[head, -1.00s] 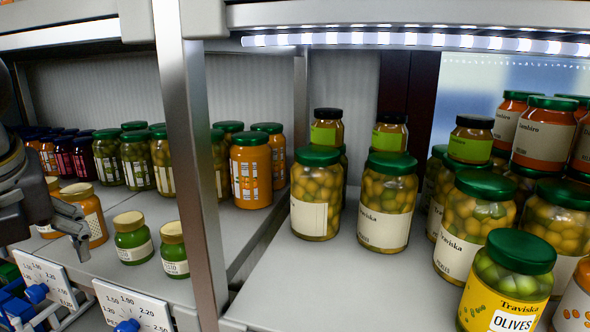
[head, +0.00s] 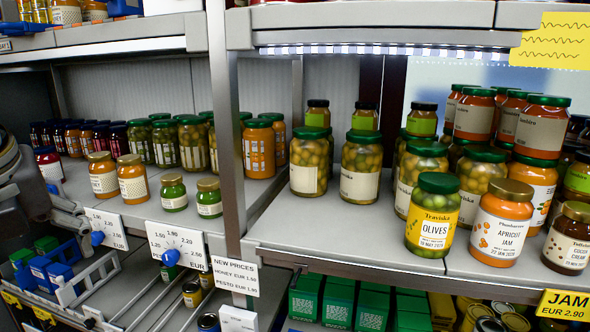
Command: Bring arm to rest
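My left arm comes in at the left edge of the head view. Its dark grey gripper (head: 72,218) is in front of the left shelf section, by the price cards. Its fingers partly overlap the background, so I cannot tell whether they are apart, and I see no jar held in them. My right arm and gripper are not in view.
A metal post (head: 228,150) divides the shelves. At left stand honey jars (head: 133,180) and pesto jars (head: 173,193). At right, an olives jar (head: 433,215), an apricot jam jar (head: 501,224) and a cocoa cream jar (head: 570,240) line the front. The right shelf board (head: 320,232) has bare room.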

